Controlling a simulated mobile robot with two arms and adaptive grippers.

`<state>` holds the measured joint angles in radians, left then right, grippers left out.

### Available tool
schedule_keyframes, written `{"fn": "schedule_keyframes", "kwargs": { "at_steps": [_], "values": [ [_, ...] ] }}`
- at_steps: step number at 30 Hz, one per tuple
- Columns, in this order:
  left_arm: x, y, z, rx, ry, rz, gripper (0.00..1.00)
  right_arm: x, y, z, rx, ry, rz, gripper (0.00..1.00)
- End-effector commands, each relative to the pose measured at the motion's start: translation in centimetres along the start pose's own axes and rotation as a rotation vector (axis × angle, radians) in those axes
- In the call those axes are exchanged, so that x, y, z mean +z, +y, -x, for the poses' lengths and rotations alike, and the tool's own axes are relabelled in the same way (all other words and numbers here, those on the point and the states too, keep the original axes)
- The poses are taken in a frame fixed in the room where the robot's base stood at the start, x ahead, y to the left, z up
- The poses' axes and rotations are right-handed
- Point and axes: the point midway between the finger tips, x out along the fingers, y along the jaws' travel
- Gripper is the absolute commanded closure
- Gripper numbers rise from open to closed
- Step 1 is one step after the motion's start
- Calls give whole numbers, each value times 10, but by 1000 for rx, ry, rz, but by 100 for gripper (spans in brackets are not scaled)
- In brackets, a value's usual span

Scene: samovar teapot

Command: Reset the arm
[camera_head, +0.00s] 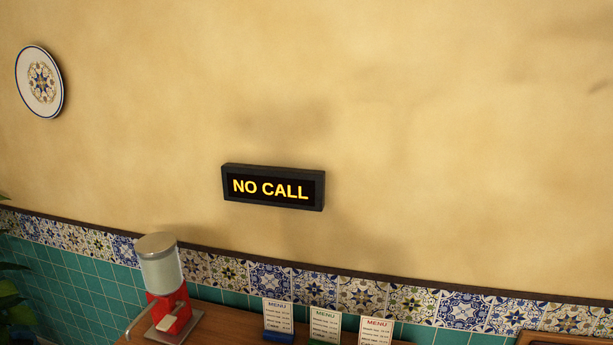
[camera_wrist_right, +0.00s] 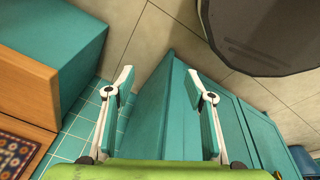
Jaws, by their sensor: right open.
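My right gripper (camera_wrist_right: 166,88) shows in the right wrist view with its two fingers spread apart. Nothing is between the fingers; a teal cabinet front and tiled floor lie beyond them. My left gripper is in neither view, and no arm shows in the head view. The head view looks at a tan wall with a lit sign (camera_head: 273,188) reading "NO CALL".
A red dispenser (camera_head: 166,285) with a clear container stands on a wooden counter (camera_head: 232,322). Several menu cards (camera_head: 325,325) stand beside it. A decorative plate (camera_head: 40,82) hangs at the left. In the wrist view, a large dark rounded object (camera_wrist_right: 262,35) is at upper right, and a teal and wooden block (camera_wrist_right: 55,50) at left.

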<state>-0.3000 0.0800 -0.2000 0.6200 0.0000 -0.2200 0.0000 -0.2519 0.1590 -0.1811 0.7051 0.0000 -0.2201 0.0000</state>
Motion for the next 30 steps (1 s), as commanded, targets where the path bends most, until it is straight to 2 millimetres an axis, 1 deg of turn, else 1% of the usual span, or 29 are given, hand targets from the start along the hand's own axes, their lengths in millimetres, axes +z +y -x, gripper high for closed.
{"fn": "schedule_keyframes", "kwargs": {
  "at_steps": [1, 5, 6, 7, 9, 12, 16, 20, 30],
  "values": [
    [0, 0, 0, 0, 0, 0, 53, 22, -24, 0, -27, -34, -5, 50],
    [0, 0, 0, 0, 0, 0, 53, 66, -70, 5, -80, -104, -14, 50],
    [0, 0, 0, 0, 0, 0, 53, 80, -85, 7, -96, -125, -16, 50],
    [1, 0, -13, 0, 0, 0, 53, 80, -84, -6, -94, -122, -16, 50],
    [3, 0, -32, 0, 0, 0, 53, 81, -83, -25, -90, -117, -15, 50],
    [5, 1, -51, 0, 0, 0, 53, 85, -85, -43, -90, -118, -15, 50],
    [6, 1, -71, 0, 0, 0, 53, 89, -87, -63, -90, -118, -15, 50],
    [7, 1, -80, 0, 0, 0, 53, 91, -87, -72, -89, -117, -15, 50],
    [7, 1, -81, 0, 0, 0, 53, 91, -87, -73, -89, -117, -15, 50]
  ]
}}
